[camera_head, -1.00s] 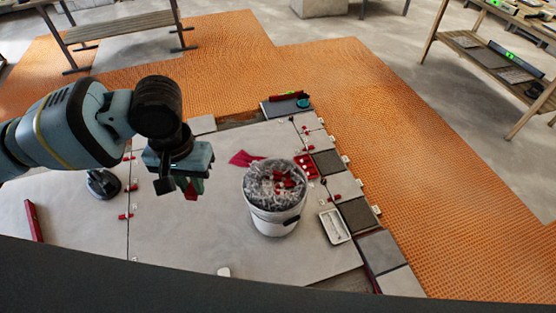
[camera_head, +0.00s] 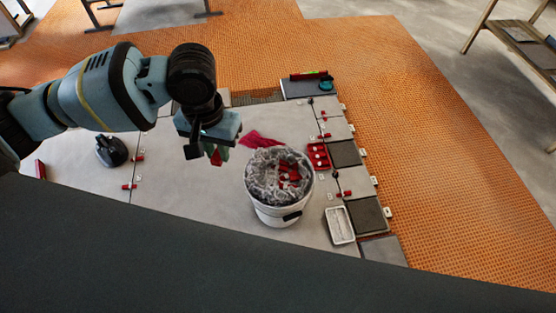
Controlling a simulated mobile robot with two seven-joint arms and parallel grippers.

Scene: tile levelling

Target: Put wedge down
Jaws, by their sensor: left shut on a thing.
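My left gripper (camera_head: 207,153) hangs over the large grey tiles, left of the white bucket. It is shut on a small red wedge (camera_head: 216,159), which shows only in part between the fingers, above the tiles. The white bucket (camera_head: 270,213) stands on the tiles with a crumpled clear liner and several red wedges (camera_head: 291,175) inside. A red tray (camera_head: 318,156) with small pale pieces lies right of the bucket. Red wedges in clips (camera_head: 129,187) sit along the tile joints. My right gripper is not in view.
A red cloth (camera_head: 261,139) lies behind the bucket. A black suction cup (camera_head: 111,151) stands on the left tile. A white tray (camera_head: 340,226) lies right of the bucket. Orange matting (camera_head: 430,170) surrounds the tiles. Bare tile lies between the suction cup and the bucket.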

